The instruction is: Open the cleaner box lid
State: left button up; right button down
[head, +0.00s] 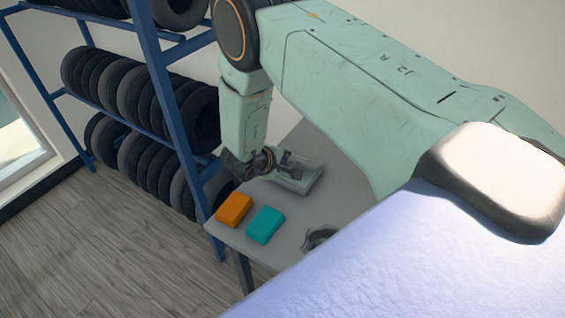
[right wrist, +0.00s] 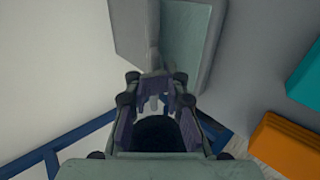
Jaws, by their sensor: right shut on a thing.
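The cleaner box (head: 303,183) is a pale grey-green box on the grey table. In the right wrist view the cleaner box (right wrist: 187,45) shows at the top, with a grey panel along its left side. My right gripper (head: 287,163) reaches down to the box's far left side. In the right wrist view my right gripper (right wrist: 157,88) is shut on a small upright part at the box's near edge, seemingly the lid's handle. The fingers hide most of that part. I cannot tell how far the lid is raised. My left gripper is not in view.
An orange block (head: 234,209) and a teal block (head: 265,225) lie on the table (head: 290,234) near its front corner. A dark object (head: 320,238) lies farther right, partly hidden. A blue rack (head: 172,100) with several tyres stands close on the left.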

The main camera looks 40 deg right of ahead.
jog(key=shift+w+d+r+p, duration=0.15)
jog(key=shift+d+r+p, duration=0.25)
jog(key=shift+r+p, duration=0.1)
jog(key=shift+w+d+r+p, duration=0.15)
jog(key=shift+d+r+p, duration=0.25)
jog(key=shift+r, duration=0.1)
jog(key=shift+d+r, duration=0.1)
jog(key=shift+w+d+r+p, duration=0.25)
jog(key=shift+d+r+p, duration=0.1)
jog(key=shift+d+r, duration=0.1)
jog(key=shift+w+d+r+p, duration=0.2)
jog(key=shift+d+r+p, duration=0.15)
jog(key=shift+d, duration=0.1)
jog(key=shift+w+d+r, duration=0.15)
jog(key=shift+d, duration=0.25)
jog(key=shift+r, duration=0.15)
jog(key=shift+w+d+r+p, duration=0.2)
jog(key=shift+d+r+p, duration=0.05)
jog(key=shift+d, duration=0.25)
jog(key=shift+w+d+r+p, duration=0.2)
jog(key=shift+w+d+p, duration=0.05)
jog(key=shift+d, duration=0.3)
jog(key=shift+w+d+r+p, duration=0.2)
jog(key=shift+d+r+p, duration=0.05)
jog(key=shift+d, duration=0.25)
